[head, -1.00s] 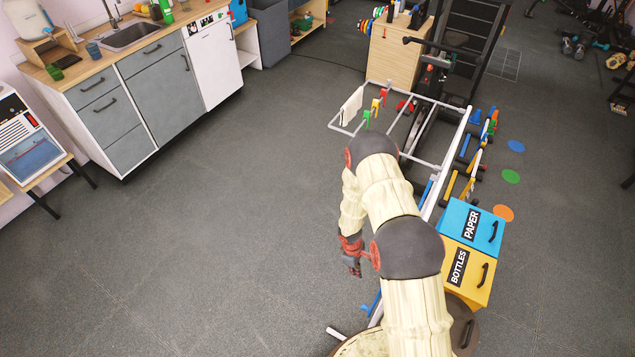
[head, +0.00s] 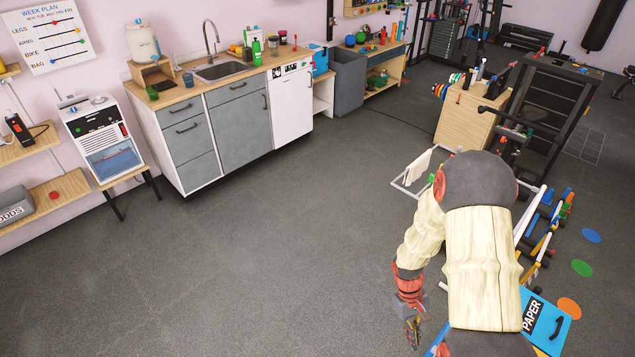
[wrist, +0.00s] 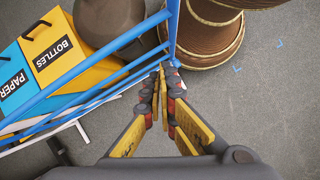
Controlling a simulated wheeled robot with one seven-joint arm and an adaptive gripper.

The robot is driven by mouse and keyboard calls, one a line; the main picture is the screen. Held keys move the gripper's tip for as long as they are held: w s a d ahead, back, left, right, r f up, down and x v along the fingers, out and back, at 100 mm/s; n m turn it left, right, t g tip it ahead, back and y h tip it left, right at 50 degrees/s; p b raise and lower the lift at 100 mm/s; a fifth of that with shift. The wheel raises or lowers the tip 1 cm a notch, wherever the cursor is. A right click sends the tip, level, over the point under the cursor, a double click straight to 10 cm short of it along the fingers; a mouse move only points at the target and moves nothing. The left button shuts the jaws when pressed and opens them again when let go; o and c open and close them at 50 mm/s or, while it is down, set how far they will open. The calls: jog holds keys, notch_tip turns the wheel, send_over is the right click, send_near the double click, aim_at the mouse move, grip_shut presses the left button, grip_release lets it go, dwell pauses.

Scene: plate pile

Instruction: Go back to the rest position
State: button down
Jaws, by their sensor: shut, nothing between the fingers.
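My gripper (head: 413,330) hangs low in the head view, below my bent arm, over the grey floor. In the wrist view its fingers (wrist: 164,75) point up the picture and meet at the tips, with nothing between them. The fingertips show right by a blue metal rail (wrist: 172,30); I cannot tell whether they touch it.
Blue bars (wrist: 110,62) run beside the gripper, with a yellow BOTTLES bin (wrist: 62,48) and a blue PAPER bin (head: 545,318) beyond. A drying rack (head: 410,178) stands past my arm. A kitchen counter (head: 215,84) lines the back. The floor (head: 230,270) at left is clear.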

jog(key=s+a+r+m+t+b, duration=0.1)
jog(key=s+a+r+t, duration=0.2)
jog(key=r, duration=1)
jog(key=s+a+r+m+t+y+b, duration=0.1)
jog(key=s+a+r+t, duration=0.2)
jog(key=r, duration=1)
jog(key=s+a+r+m+t+y+b, duration=0.1)
jog(key=s+a+r+t+b, duration=0.1)
jog(key=r, duration=1.1)
jog(key=shift+s+a+r+t, duration=0.35)
jog(key=shift+s+a+t, duration=0.45)
jog(key=shift+t, duration=0.3)
